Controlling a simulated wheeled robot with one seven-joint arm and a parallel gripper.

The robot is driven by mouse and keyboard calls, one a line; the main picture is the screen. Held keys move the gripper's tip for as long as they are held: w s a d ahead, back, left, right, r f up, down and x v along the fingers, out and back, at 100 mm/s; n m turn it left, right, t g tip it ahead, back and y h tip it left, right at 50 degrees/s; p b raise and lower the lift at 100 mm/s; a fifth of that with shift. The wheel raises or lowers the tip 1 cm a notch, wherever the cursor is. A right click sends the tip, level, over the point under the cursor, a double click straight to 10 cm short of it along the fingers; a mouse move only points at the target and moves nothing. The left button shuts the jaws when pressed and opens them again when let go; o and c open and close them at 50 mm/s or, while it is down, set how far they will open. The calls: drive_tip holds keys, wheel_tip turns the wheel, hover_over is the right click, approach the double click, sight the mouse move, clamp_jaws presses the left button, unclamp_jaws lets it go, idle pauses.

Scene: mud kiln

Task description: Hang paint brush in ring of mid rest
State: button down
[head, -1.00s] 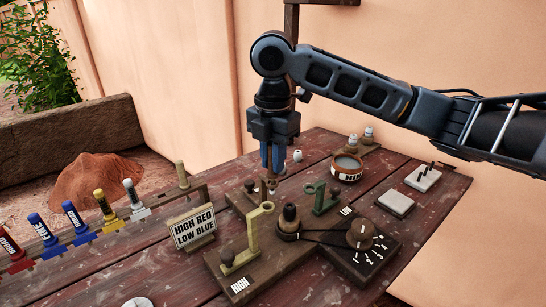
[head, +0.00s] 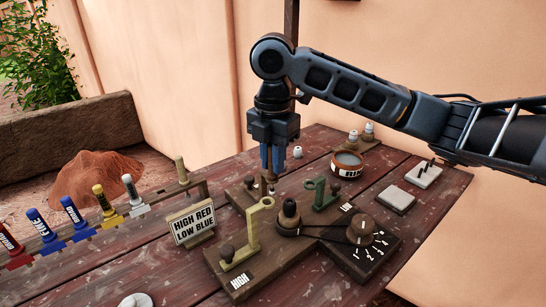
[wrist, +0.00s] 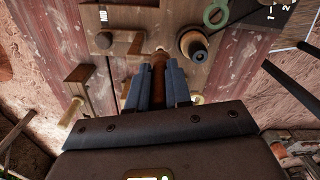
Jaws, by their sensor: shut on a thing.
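My gripper (head: 273,170) points straight down over the middle of the wooden fixture. Its blue fingers are shut on a slim brown brush (wrist: 158,78), which hangs down between them; it is mostly hidden in the head view. In the wrist view the brush's lower end is close to the brown arm of what looks like the mid rest (wrist: 136,43). Its round knob (head: 250,184) shows left of the gripper in the head view. I cannot tell whether the brush touches its ring. The yellowish high rest (head: 254,228) stands in front, the green low rest (head: 318,193) to the right.
A dark pulley (head: 289,213) and a dial (head: 360,232) stand close by on the fixture. A sign (head: 192,225) stands left, beside a rack of coloured tubes (head: 73,215). A round tin (head: 347,164) and pale blocks (head: 397,201) lie to the right.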

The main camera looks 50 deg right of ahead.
drive_tip(key=shift+f, duration=0.1)
drive_tip(key=shift+c, duration=2.4)
unclamp_jaws()
drive_tip(key=shift+r+p, duration=3.1)
drive_tip(key=shift+r, duration=0.7)
